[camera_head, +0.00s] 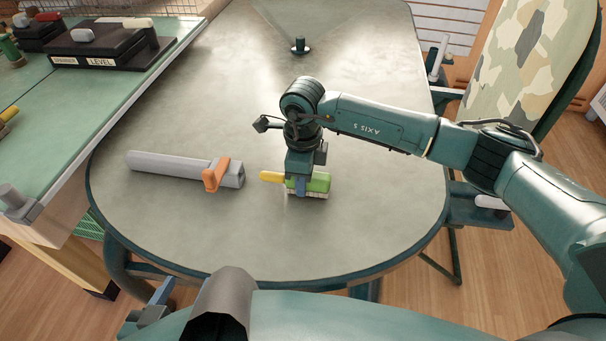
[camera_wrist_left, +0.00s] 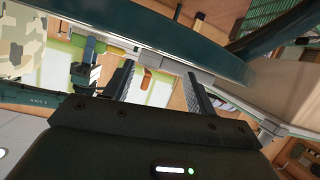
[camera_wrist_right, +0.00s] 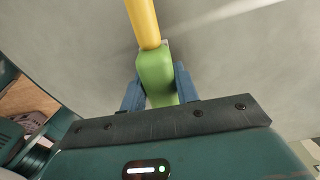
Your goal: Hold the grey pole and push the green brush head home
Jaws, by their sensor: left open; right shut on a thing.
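The grey pole (camera_head: 165,165) lies on the table, left of centre, with an orange collar (camera_head: 216,174) around it near its right end. The green brush head (camera_head: 319,182) is right of it, bristles down, its yellow peg (camera_head: 272,177) pointing left at the pole's end across a small gap. My right gripper (camera_head: 301,186) comes from above and is shut on the green brush head, which also shows between its blue fingers in the right wrist view (camera_wrist_right: 156,75). My left gripper (camera_head: 148,306) is open and empty, off the table's near edge; its fingers stand apart in the left wrist view (camera_wrist_left: 160,85).
The oval grey table (camera_head: 365,235) is mostly bare, with a small dark peg stand (camera_head: 300,46) at the back. A green bench (camera_head: 75,110) with black boxes adjoins at the left. A camouflage board (camera_head: 525,60) stands at the right.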

